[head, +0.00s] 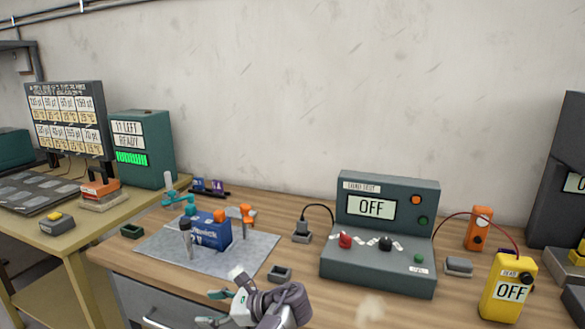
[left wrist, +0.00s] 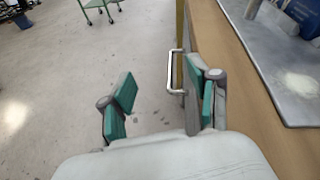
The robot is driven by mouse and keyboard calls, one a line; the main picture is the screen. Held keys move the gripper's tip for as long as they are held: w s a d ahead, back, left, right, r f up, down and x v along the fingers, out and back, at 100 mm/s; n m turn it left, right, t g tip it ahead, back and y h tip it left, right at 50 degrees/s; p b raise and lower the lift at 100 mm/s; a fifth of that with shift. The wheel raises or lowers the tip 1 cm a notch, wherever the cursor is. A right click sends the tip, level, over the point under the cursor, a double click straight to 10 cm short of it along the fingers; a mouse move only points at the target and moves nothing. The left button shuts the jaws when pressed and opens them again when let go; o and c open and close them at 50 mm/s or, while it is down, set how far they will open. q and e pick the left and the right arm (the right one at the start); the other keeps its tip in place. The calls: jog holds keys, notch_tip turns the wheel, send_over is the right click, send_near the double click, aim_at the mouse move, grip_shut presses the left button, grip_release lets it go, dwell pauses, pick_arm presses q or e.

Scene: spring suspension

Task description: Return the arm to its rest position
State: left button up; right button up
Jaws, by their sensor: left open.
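My left gripper (head: 232,294) is in the lower middle of the head view, in front of the wooden workbench (head: 135,262) and near its front edge. Its teal-padded fingers are spread apart with nothing between them. In the left wrist view the open fingers (left wrist: 165,100) hang over the floor beside the bench edge, close to a drawer handle (left wrist: 174,72). My right gripper is not seen in the head view.
A grey mat (head: 262,250) holds a blue box (head: 208,232) and several small tools. A tester reading OFF (head: 375,265) stands right of it, with a yellow meter (head: 508,290) farther right.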

pick_arm(q)
jog(key=s+a+f+n+g+h, duration=0.1)
jog(key=s+f+n+h, duration=0.8)
jog(key=s+f, duration=1.05)
jog(key=s+r+n+t+h, duration=0.1)
jog(key=s+r+n+h, duration=0.25)
jog(key=s, duration=0.55)
jog(key=s+r+n+h, duration=0.2)
jog(key=s+r+n, duration=0.2)
jog(key=s, duration=0.5)
notch_tip(320, 180, down, 27)
jog(key=s+g, duration=0.1)
jog(key=s, duration=0.1)
jog(key=s+a+f, duration=0.1)
jog(key=s+f, duration=0.6)
jog(key=s, duration=0.1)
jog(key=s+a+f+g+p, duration=0.1)
jog(key=s+a+f, duration=0.1)
jog(key=s+f, duration=0.5)
jog(key=shift+s+a+f, duration=0.2)
jog(key=shift+s+a, duration=0.1)
jog(key=shift+s, duration=0.05)
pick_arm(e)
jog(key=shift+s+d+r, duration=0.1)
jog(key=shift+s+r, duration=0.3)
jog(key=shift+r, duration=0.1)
pick_arm(q)
jog(key=shift+m+y, duration=0.25)
